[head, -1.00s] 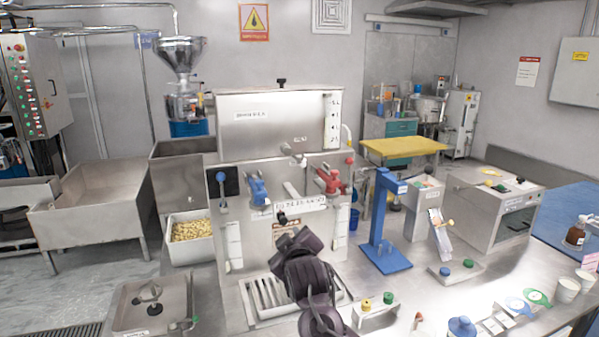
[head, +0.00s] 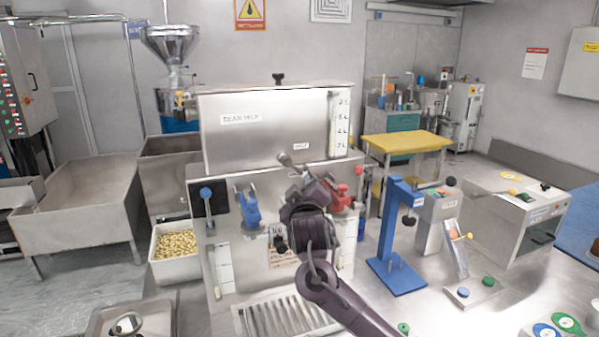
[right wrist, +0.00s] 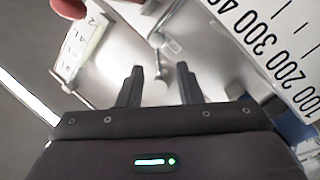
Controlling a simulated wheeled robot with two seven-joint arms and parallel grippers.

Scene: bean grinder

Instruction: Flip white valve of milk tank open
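The milk tank (head: 265,135) is a steel box with a milk label, standing on top of the dispenser panel. The white valve (head: 284,159) shows as a pale lever low on the tank's front. In the right wrist view, a pale lever with a rounded end (right wrist: 158,42) lies just beyond and between my fingertips. My right gripper (right wrist: 160,70) is open, with nothing clasped between its fingers. In the head view, my right gripper (head: 298,178) is close below the valve and hides part of it. Contact cannot be told. My left gripper is not in view.
A blue valve (head: 248,207) is left of my right gripper and a red valve (head: 341,197) is close on its right. A blue stand (head: 392,240) is further right. A slotted drip tray (head: 285,318) lies below. A bin of beans (head: 176,243) stands at left.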

